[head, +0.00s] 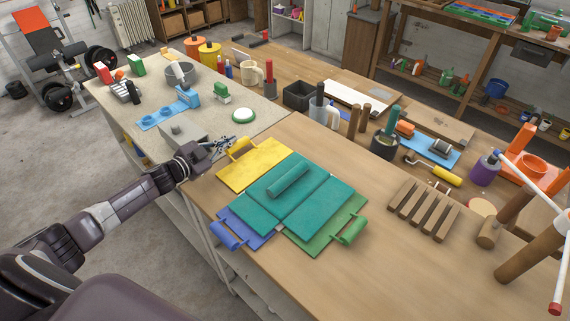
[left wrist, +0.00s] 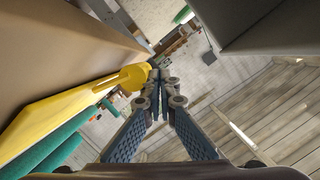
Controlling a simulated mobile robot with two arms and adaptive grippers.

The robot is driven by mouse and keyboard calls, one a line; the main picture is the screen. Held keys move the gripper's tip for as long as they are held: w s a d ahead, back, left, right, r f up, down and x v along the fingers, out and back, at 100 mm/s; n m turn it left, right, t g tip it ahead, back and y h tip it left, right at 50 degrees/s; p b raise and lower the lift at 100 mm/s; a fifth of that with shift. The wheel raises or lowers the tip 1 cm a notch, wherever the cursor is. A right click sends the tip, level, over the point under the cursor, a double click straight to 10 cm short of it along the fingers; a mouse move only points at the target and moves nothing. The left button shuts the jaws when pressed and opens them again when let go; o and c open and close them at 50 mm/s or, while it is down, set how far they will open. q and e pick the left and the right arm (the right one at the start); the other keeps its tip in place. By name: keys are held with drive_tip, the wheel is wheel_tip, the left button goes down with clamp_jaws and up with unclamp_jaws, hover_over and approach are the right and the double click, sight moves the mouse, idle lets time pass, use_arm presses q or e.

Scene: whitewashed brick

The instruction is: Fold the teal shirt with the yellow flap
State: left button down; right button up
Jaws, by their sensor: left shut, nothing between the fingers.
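The teal shirt (head: 333,202) lies on the workbench over a folding board, with a raised teal roll (head: 290,179) on its upper part. The yellow flap (head: 251,172) sticks out flat at the shirt's upper left. Its yellow handle (head: 242,149) is at the outer edge. My left gripper (head: 225,145) is shut and empty beside this handle, near the bench's left edge. In the left wrist view, the shut fingers (left wrist: 160,84) point past the handle (left wrist: 132,77), which is to their left. I cannot tell whether they touch. The right gripper is not in view.
A blue flap (head: 240,229) and a green flap (head: 318,238) stick out at the board's near side. A wooden rack (head: 423,209), a mallet and a yellow roller (head: 445,176) lie to the right. A grey box (head: 184,134) stands behind my left gripper. The front bench surface is clear.

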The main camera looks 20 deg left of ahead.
use_arm(q)
drive_tip(key=s+a+r+p, duration=0.1)
drive_tip(key=s+a+r, duration=0.3)
drive_tip(key=s+r, duration=0.2)
drive_tip(key=shift+p+v, duration=0.4)
drive_tip(key=shift+v, duration=0.95)
drive_tip(key=shift+a+f, duration=0.15)
drive_tip(key=shift+a, duration=0.05)
